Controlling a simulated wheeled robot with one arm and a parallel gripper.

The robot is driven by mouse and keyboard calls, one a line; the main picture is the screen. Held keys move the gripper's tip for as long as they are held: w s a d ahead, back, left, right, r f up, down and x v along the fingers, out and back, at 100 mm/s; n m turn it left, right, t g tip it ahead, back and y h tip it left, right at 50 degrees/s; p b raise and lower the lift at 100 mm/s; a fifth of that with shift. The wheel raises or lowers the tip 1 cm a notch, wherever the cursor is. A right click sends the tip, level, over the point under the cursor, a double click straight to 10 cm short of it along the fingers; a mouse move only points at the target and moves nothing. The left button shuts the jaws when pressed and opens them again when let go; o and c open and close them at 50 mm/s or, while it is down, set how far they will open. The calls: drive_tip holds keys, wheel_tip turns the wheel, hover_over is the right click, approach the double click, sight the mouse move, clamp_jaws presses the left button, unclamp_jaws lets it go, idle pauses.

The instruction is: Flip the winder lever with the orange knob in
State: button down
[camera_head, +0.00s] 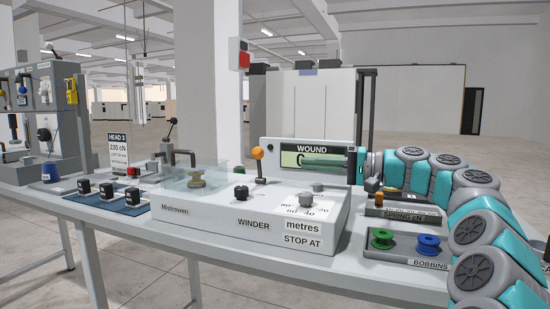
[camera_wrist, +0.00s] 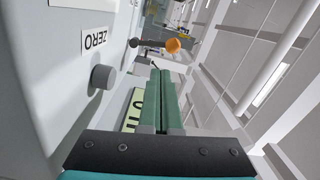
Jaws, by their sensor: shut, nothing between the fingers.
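The winder (camera_head: 265,220) is a pale grey box on the bench. Its lever ends in an orange knob (camera_head: 257,153) and stands nearly upright, the knob leaning slightly left. The knob also shows in the wrist view (camera_wrist: 173,45), on a dark shaft. My gripper (camera_head: 304,161) reaches in from the right, in front of the WOUND display (camera_head: 312,148). Its green fingers are shut and empty, and they point towards the lever. In the wrist view the fingertips (camera_wrist: 161,72) are just short of the knob, with a visible gap. The fingers hide part of the display.
A clear cover (camera_head: 195,172) lies over a spool at the winder's left. A black knob (camera_head: 241,193) and a grey dial (camera_head: 318,187) sit on its top. A grey button (camera_wrist: 102,77) is near the ZERO label. A bobbin tray (camera_head: 405,258) is at right.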

sight(259, 165)
drive_tip(key=shift+w, duration=0.35)
drive_tip(key=shift+w+a, duration=0.1)
drive_tip(key=shift+a, duration=0.1)
drive_tip(key=p+x, duration=0.1)
drive_tip(key=x, duration=0.8)
drive_tip(key=shift+a, duration=0.3)
